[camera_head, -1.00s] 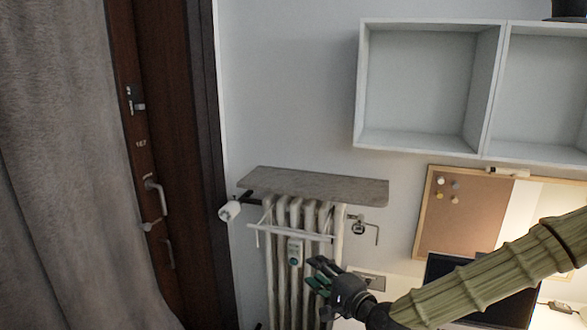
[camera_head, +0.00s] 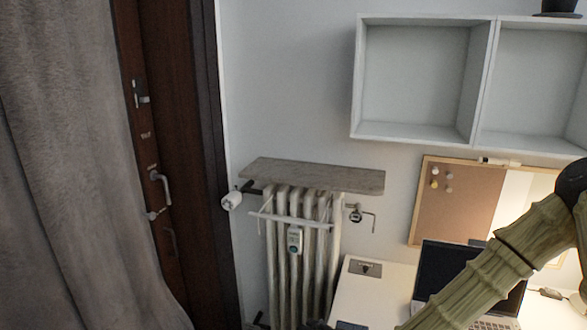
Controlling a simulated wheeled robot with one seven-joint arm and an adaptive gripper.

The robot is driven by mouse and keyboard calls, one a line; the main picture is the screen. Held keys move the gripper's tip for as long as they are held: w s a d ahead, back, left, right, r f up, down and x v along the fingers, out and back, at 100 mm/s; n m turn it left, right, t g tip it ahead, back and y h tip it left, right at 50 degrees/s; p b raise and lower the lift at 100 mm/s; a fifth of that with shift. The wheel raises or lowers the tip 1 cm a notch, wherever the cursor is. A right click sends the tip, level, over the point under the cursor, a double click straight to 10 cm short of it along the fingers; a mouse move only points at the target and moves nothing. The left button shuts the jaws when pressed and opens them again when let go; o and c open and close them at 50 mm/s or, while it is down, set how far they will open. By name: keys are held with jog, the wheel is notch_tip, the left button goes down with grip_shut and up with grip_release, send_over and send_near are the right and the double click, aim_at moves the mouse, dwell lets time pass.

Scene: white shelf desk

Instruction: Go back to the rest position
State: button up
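My arm (camera_head: 485,272) is in the head view as a ribbed olive-green sleeve. It runs from a dark joint at the right edge down and left to the bottom edge. Only small dark parts, apparently the top of my gripper (camera_head: 317,325), show at the bottom edge below the radiator. The fingertips are cut off by the frame, so I cannot tell whether they are open or shut, or whether they hold anything.
A white desk (camera_head: 372,295) with an open laptop (camera_head: 447,268) stands behind my arm. A white radiator (camera_head: 300,250) under a grey shelf (camera_head: 315,175) is to its left. A corkboard (camera_head: 455,205) and white wall boxes (camera_head: 415,85) are above. A curtain (camera_head: 70,160) and dark door (camera_head: 175,130) are left.

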jog(key=s+d+f+n+g+h, duration=0.2)
jog(key=s+f+n+g, duration=0.15)
jog(key=s+f, duration=0.75)
jog(key=s+d+f+n+g+h, duration=0.2)
jog(key=s+d+f, duration=0.4)
jog(key=s, duration=0.5)
jog(key=s+d+f+n+g+h, duration=0.3)
jog(key=s+d+f, duration=0.3)
jog(key=s+d, duration=0.3)
jog(key=shift+s+d+f+n+g+h, duration=0.3)
jog(key=shift+s+n+g, duration=0.3)
jog(key=shift+s, duration=0.5)
